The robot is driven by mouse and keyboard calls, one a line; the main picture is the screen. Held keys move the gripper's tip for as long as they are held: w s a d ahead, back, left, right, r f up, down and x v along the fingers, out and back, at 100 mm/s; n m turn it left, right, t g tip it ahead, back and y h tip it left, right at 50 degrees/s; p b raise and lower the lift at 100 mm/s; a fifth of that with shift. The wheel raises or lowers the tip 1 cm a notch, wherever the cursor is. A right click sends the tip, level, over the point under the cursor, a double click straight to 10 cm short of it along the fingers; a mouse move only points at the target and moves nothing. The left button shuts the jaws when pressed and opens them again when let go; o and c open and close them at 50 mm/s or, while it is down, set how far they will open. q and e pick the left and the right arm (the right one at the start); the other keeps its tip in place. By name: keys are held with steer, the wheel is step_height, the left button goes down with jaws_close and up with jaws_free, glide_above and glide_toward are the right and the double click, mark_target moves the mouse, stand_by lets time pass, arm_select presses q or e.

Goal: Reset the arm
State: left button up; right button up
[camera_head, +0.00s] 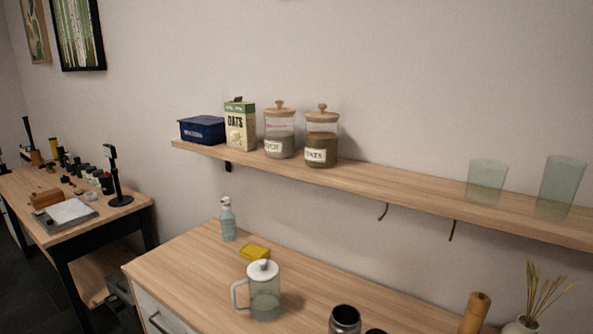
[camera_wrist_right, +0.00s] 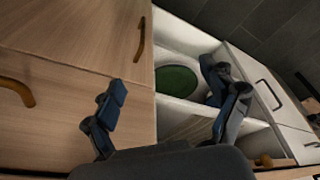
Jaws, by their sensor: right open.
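My right gripper (camera_wrist_right: 168,108) shows in the right wrist view with its two dark blue fingers spread wide apart. Nothing is between the fingertips. Behind it are wooden cabinet fronts and an open white drawer (camera_wrist_right: 172,65) with a round green thing (camera_wrist_right: 177,82) inside. I cannot tell what the green thing is. Neither gripper shows in the head view.
In the head view, a counter (camera_head: 190,262) holds a glass jug (camera_head: 264,292), a yellow sponge (camera_head: 255,252) and a soap bottle (camera_head: 228,220). A wall shelf (camera_head: 390,190) bears jars, boxes and two glasses. A cluttered desk (camera_head: 125,212) stands at left.

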step_height(320, 180, down, 13)
steer(key=s, duration=0.2)
steer(key=s+d+f+g, duration=0.2)
steer(key=s+d+f, duration=0.1)
steer(key=s+f, duration=1.5)
steer(key=shift+d+f, duration=0.15)
steer(key=shift+f, duration=0.05)
